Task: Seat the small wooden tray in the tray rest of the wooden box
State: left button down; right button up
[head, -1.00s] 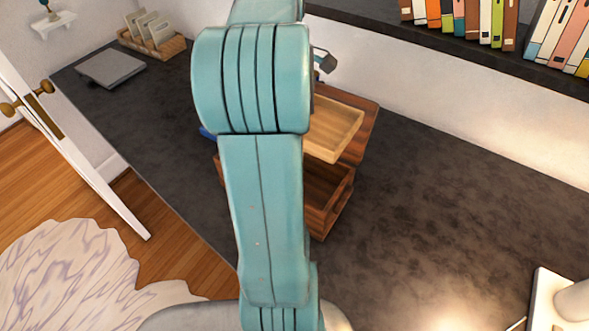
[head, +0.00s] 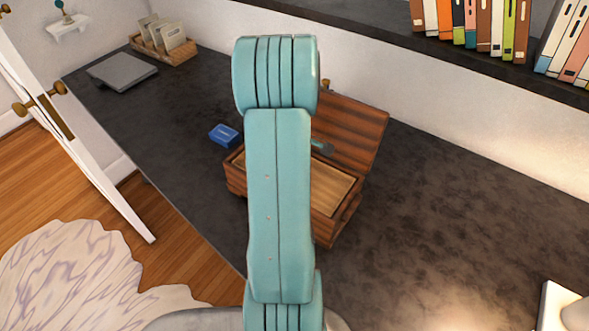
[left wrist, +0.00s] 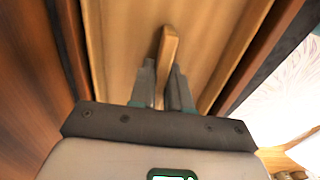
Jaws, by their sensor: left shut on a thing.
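The wooden box (head: 325,230) stands on the dark counter with its lid (head: 350,135) open at the back. The small light-wood tray (head: 333,185) lies level within the box's opening, near the rim. My arm hides its middle. In the left wrist view the tray (left wrist: 125,35) has its light walls between the darker box walls (left wrist: 255,55). My left gripper (left wrist: 166,80) is shut on the tray's upright wooden handle (left wrist: 169,45). The tray rest is hidden, so I cannot tell whether the tray bears on it. My right gripper is not in view.
A small blue box (head: 224,135) lies on the counter just left of the wooden box. A grey flat device (head: 122,71) and a wooden rack (head: 163,48) are farther back left. Books (head: 480,30) line a shelf at the back right.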

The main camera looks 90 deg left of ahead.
pick_arm(q)
jog(key=shift+s, duration=0.2)
jog(key=shift+w+f, duration=0.2)
jog(key=c, duration=1.4)
grip_release()
jog(key=o, duration=0.3)
jog(key=shift+s, duration=0.15)
jog(key=shift+d, duration=0.1)
jog(key=shift+r, duration=0.1)
jog(key=shift+r, duration=0.2)
notch_tip(320, 180, up, 12)
jog(key=shift+f, duration=0.15)
